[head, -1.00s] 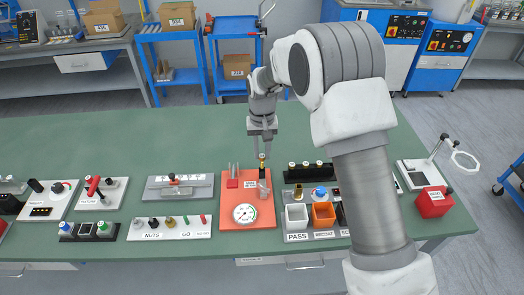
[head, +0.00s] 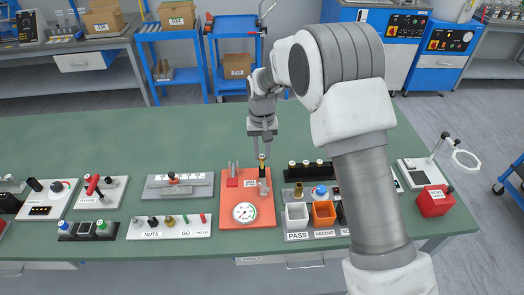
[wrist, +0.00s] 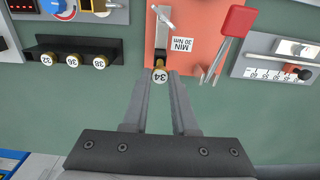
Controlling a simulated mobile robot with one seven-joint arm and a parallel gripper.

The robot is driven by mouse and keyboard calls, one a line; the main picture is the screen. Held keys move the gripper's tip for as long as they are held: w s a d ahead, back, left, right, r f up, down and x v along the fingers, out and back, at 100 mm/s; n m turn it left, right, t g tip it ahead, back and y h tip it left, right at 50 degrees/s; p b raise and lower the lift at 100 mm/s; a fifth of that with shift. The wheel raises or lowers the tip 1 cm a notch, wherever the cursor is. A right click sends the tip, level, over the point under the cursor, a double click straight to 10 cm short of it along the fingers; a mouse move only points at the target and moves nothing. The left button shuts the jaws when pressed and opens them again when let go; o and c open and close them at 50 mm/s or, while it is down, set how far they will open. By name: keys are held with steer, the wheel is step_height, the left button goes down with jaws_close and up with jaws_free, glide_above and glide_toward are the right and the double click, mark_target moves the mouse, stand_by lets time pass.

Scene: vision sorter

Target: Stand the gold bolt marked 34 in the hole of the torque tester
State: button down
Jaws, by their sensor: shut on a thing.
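The gold bolt (wrist: 160,76), with 34 on its round white head, is between the fingertips of my gripper (wrist: 160,82) in the wrist view. My gripper, shut on it, also shows in the head view (head: 262,153), pointing down. The torque tester (head: 238,222) is an orange plate with a round dial at its front. The bolt is at the back edge of its grey block (head: 264,187), upright in the head view. The hole is hidden, so I cannot tell whether the bolt's tip is in it.
A black rack (wrist: 75,56) with bolts marked 32, 36 and 38 stands beside the tester. Bins marked PASS (head: 297,216) and RECOAT (head: 323,213) stand to the right. The table behind is clear.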

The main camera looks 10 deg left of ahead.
mark_target(262, 156)
steer(key=shift+f+b, duration=0.85)
steer(key=shift+f, duration=0.55)
steer(key=c, duration=0.6)
jaws_free()
steer(key=shift+o, duration=0.2)
steer(key=o, duration=0.3)
steer(key=shift+o, duration=0.2)
steer(key=shift+r, duration=0.15)
steer(key=shift+r+p, duration=2.45)
steer(key=shift+r, duration=1.45)
